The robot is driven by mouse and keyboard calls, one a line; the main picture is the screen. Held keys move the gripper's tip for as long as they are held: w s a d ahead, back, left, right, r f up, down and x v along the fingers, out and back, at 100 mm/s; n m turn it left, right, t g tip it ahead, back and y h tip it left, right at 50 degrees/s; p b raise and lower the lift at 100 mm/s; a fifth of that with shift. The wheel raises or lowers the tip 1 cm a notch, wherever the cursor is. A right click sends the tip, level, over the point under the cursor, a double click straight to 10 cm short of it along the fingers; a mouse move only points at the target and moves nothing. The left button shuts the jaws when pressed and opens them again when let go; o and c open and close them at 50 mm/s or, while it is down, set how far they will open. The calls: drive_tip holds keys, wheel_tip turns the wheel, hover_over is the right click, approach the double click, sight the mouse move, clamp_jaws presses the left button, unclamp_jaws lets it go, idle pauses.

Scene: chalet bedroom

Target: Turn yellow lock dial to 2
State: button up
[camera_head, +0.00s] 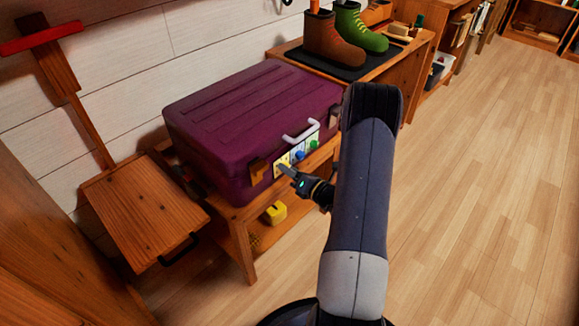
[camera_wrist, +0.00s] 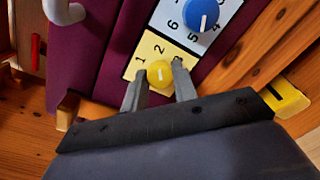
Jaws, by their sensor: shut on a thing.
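A purple suitcase (camera_head: 240,110) lies on a wooden bench, with a dial panel and a light handle on its front. The yellow dial (camera_wrist: 160,73) sits on a yellow plate (camera_wrist: 148,50) marked 1, 2 and 3. Its white mark runs nearly upright in the wrist view, roughly toward the 2; the exact setting is hard to tell. My gripper (camera_wrist: 160,86) has one finger on each side of the yellow dial and is shut on it. In the head view my gripper (camera_head: 286,171) reaches the panel's left end and covers most of this dial.
A blue dial (camera_wrist: 201,14) on a white plate is close beside the yellow one. A green dial (camera_head: 314,145) is farther right. A brown latch (camera_head: 258,170) sits left of the panel. A yellow object (camera_head: 275,212) rests below. Open floor lies right.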

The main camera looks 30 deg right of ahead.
drive_tip(key=shift+m, duration=0.6)
drive_tip(key=shift+p, duration=0.3)
drive_tip(key=o, duration=1)
drive_tip(key=p+v, duration=0.1)
drive_tip(key=v, duration=0.9)
drive_tip(key=shift+s+d+p, duration=0.15)
drive_tip(key=shift+s+p, duration=0.2)
drive_tip(key=shift+s, duration=0.05)
drive_tip(key=b+x, duration=0.1)
drive_tip(key=x, duration=0.9)
drive_tip(key=shift+w+b, duration=0.4)
